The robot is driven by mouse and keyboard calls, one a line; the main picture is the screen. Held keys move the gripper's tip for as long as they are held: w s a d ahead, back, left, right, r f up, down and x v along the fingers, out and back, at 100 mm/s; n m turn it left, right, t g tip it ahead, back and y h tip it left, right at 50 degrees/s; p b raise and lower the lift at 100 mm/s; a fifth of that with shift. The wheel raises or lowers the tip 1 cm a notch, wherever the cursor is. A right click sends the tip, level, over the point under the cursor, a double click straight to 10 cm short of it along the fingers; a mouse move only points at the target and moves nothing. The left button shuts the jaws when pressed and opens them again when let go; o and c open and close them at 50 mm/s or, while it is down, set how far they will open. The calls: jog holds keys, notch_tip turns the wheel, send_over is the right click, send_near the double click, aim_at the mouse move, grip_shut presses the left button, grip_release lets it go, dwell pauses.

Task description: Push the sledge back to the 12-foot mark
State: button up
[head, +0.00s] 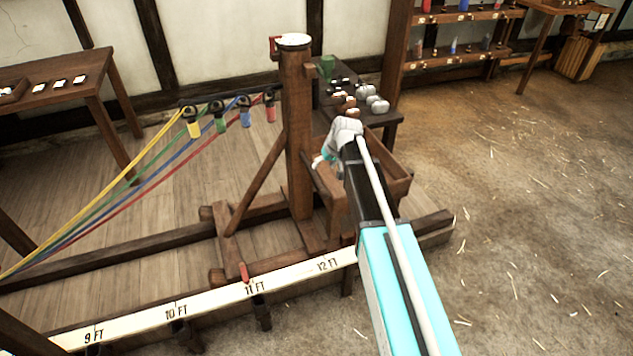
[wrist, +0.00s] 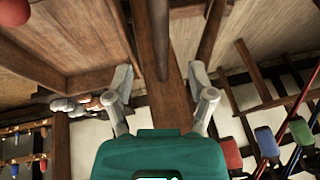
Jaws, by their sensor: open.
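The sledge is a dark wooden frame with an upright post (head: 297,130) and a diagonal brace, standing across the rails. Its red pointer (head: 244,271) is at about the 11 FT label of the white scale board (head: 205,302). The 12 FT label lies farther right. My gripper (head: 320,161) is beside the post, on its right, partly hidden by my wrist. In the wrist view my gripper (wrist: 164,97) is open, with a wooden post (wrist: 150,35) showing between its fingers. I cannot tell whether they touch it.
A wooden box (head: 398,185) is close by my wrist. A dark table (head: 385,116) with small items stands behind. A side table (head: 60,72) is at left.

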aim_at(316, 176)
jog(key=shift+b+x, duration=3.5)
jog(key=shift+x, duration=0.7)
grip_shut()
